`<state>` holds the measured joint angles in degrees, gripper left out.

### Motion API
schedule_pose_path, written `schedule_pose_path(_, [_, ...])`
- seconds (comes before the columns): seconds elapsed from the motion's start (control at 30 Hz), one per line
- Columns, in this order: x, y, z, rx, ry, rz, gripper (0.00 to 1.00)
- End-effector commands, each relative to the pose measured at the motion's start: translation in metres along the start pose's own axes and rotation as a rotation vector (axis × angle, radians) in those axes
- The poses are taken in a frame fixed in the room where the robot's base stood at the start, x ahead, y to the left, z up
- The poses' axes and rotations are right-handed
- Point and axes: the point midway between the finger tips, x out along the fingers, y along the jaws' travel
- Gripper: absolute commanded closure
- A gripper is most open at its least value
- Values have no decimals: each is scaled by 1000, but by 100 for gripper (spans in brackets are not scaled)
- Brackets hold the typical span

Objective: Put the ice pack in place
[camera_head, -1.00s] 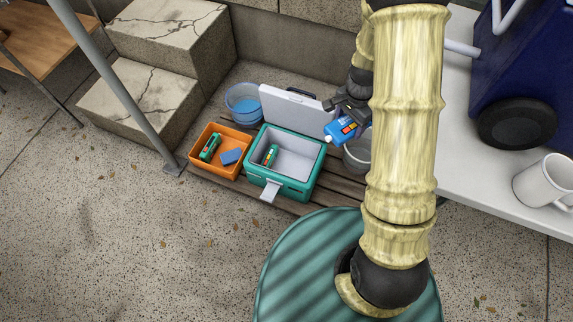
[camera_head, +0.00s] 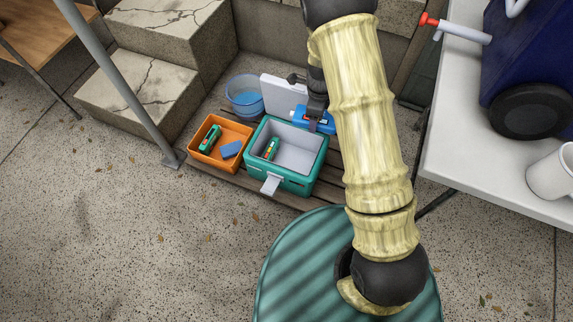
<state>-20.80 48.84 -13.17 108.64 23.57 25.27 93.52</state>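A blue ice pack (camera_head: 326,123) with a small red mark is held in my gripper (camera_head: 316,112) above the back right rim of the cooler. The fingers look shut on it, though the arm partly hides them. The teal cooler (camera_head: 285,182) stands open, with its white-lined lid (camera_head: 283,93) tipped up at the back and its latch flap hanging at the front. Inside the cooler, a green item with coloured marks (camera_head: 271,148) is at the left side. The rest of the visible cooler interior looks empty.
An orange bin (camera_head: 238,134) with a green object (camera_head: 210,139) and a blue block (camera_head: 231,149) stands left of the cooler. A blue tub (camera_head: 245,97) is behind it. Concrete steps (camera_head: 140,85) are at left, and a white table (camera_head: 480,165) with a mug (camera_head: 551,172) is at right.

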Motion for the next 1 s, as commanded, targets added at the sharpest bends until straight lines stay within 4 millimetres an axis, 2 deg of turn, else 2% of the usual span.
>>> schedule_pose_path(0.03, [12, -1, 10, 69, 0, 0, 68])
schedule_pose_path(0.2, [36, -2, 39, 320, 0, -1, 68])
schedule_pose_path(0.4, [51, 1, 62, 493, -2, -2, 68])
schedule_pose_path(0.77, [52, 1, 64, 516, -2, -2, 68])
schedule_pose_path(0.87, [60, 1, 64, 515, -1, -1, 68])
schedule_pose_path(1.0, [87, 2, 64, 516, -1, 0, 68])
